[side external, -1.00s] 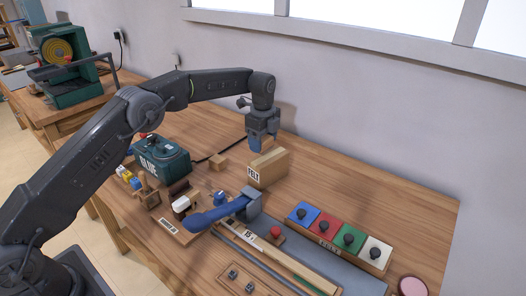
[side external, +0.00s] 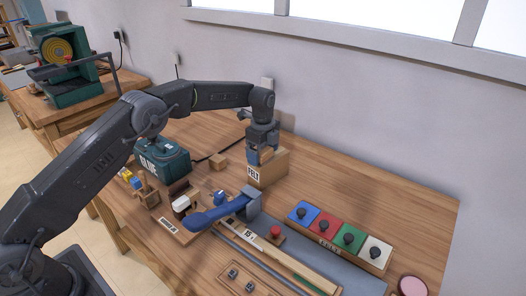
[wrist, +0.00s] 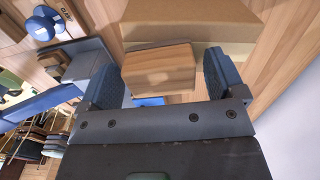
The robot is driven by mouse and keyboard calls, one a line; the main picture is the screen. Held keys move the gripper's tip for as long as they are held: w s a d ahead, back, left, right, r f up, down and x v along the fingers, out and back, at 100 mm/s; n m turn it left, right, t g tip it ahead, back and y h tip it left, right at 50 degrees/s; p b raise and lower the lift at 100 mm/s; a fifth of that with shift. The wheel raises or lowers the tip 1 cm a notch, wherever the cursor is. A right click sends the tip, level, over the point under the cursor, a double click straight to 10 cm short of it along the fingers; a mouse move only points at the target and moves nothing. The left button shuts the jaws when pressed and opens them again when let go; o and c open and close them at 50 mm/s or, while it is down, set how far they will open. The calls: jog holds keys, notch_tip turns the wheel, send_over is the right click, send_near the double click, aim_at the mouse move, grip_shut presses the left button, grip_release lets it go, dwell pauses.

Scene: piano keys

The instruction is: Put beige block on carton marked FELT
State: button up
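The beige block (wrist: 160,69) is a small wooden block, between my fingers in the wrist view. In the side view it (side external: 266,157) is partly hidden by my gripper, at the top of the carton marked FELT (side external: 270,170). The tan carton stands upright on the bench; it also shows in the wrist view (wrist: 190,12). My gripper (wrist: 163,80) is open around the block, with a narrow gap visible at the block's right side. In the side view my gripper (side external: 262,156) is low over the carton. Whether the block rests fully on the carton is hard to tell.
A rack with coloured panels (side external: 338,238) is at right. The wall is behind.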

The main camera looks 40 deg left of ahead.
notch_tip(320, 180, up, 11)
notch_tip(320, 180, up, 11)
jog(key=n+t, duration=0.1)
jog(key=n, duration=0.3)
send_over(263, 150)
jog(key=s, duration=0.6)
jog(key=s+r+n+t, duration=0.2)
jog(key=s+r+n, duration=0.25)
jog(key=s, duration=0.55)
jog(key=s+f+n+t, duration=0.1)
jog(key=s+f+n, duration=0.2)
jog(key=s, duration=0.9)
jog(key=s+d+f+n+t, duration=0.1)
jog(key=s+f+n, duration=0.3)
jog(key=s, duration=0.8)
jog(key=shift+s+d+n+t, duration=0.15)
jog(key=shift+s+n+t, duration=0.15)
jog(key=shift+n, duration=0.95)
